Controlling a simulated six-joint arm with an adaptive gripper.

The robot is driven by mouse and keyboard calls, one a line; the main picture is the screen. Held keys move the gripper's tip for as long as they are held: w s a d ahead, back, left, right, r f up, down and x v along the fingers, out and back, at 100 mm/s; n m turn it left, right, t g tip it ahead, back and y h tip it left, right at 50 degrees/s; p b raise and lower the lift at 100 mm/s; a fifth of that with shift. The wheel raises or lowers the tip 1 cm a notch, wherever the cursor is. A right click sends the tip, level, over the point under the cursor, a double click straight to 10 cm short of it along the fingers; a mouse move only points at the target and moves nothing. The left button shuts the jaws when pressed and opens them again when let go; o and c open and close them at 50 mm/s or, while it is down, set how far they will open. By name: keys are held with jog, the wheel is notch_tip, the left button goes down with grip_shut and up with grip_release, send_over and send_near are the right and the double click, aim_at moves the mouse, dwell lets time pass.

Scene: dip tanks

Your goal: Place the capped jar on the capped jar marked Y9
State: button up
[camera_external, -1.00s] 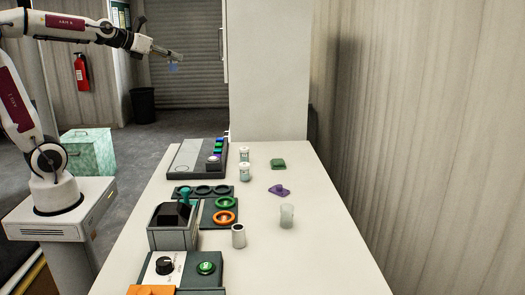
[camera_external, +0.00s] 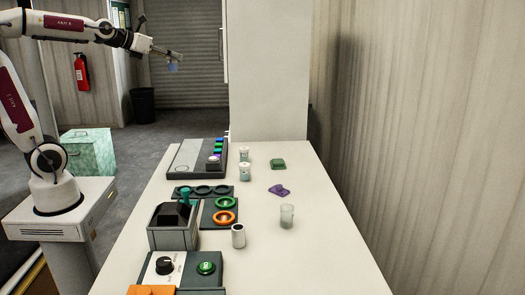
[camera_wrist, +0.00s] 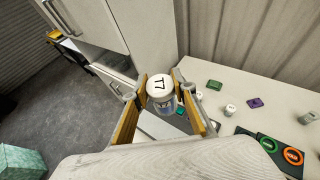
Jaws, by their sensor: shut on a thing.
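My gripper (camera_external: 174,55) is high at the back left, off the table, with its fingers closed around a small bluish jar (camera_external: 173,68). In the wrist view the held jar has a white cap (camera_wrist: 159,86) marked T7 and sits between the two fingers of my gripper (camera_wrist: 160,105). Two white-capped jars, a rear one (camera_external: 244,153) and a front one (camera_external: 245,172), stand upright on the table near the grey panel. Their marks are too small to read, so I cannot tell which is Y9.
A grey panel (camera_external: 183,165) with coloured blocks lies left of the jars. A tall white cabinet (camera_external: 268,75) is behind. The table's right side is clear.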

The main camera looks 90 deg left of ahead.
jog(key=w+d+f+m+t+h, duration=0.1)
jog(key=w+d+f+m+h, duration=0.1)
jog(key=w+d+f, duration=0.5)
jog(key=w+d+f+m+t+h, duration=0.1)
jog(key=w+d+f, duration=0.35)
jog(key=w, duration=0.45)
jog(key=w+d+f+m+h, duration=0.2)
jog(key=w+d+f, duration=0.2)
jog(key=d+f, duration=0.4)
jog(key=w+d+f+m+h, duration=0.15)
jog(key=w+d+f, duration=0.35)
jog(key=d, duration=0.6)
jog(key=a+r+n+g+y, duration=0.1)
jog(key=a+n+y, duration=0.2)
jog(key=a, duration=1.3)
jog(key=w+a+r+n+g+y, duration=0.1)
jog(key=a+n+y, duration=0.3)
jog(key=a, duration=1.3)
jog(key=shift+a+g, duration=0.3)
jog(key=shift+g, duration=0.2)
jog(key=shift+n+y, duration=0.25)
notch_tip(320, 180, down, 6)
jog(key=shift+f, duration=0.2)
